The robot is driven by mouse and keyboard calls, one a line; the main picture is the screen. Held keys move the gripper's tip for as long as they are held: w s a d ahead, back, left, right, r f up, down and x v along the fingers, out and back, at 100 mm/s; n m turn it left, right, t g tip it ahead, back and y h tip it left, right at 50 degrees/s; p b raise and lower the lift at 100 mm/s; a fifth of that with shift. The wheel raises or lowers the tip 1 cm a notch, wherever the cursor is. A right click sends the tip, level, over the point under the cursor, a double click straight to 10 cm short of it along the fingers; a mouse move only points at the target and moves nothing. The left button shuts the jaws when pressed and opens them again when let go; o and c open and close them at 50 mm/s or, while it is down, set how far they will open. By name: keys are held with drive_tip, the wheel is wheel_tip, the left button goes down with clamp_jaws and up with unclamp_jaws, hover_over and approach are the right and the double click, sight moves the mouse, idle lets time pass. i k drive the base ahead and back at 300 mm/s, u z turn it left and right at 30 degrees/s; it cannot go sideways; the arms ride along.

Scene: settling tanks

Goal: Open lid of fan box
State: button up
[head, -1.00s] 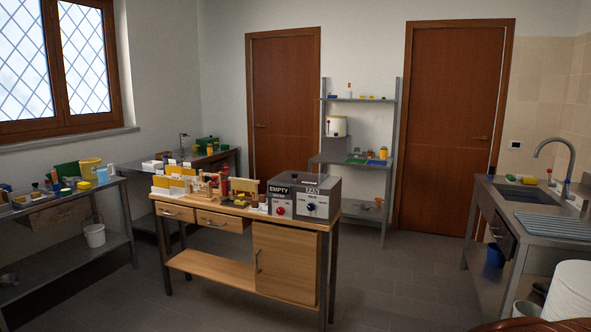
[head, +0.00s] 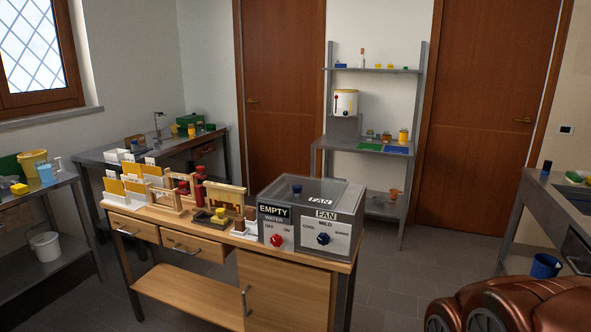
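The fan box (head: 345,243) is a grey box on the right end of the wooden bench. Its front has an "EMPTY WATER" panel with a red knob (head: 276,240) and a "FAN" panel with a blue knob (head: 323,239) marked COOL, MILD and WARM. The lid (head: 330,188) on top looks shut and partly see-through, with a "FAN" label (head: 320,201) on its right part. A small dark blue thing (head: 297,189) shows at the lid's middle; I cannot tell whether it is on or under it. My gripper is not in view.
The wooden bench (head: 180,285) holds card racks (head: 125,188), red bottles and wooden frames left of the box. Steel tables stand at left and back left, a steel shelf (head: 325,150) behind, a sink counter at right. The floor (head: 420,265) right of the bench is clear.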

sight(297, 190)
drive_tip(key=i, duration=1.25)
drive_tip(key=u, duration=1.15)
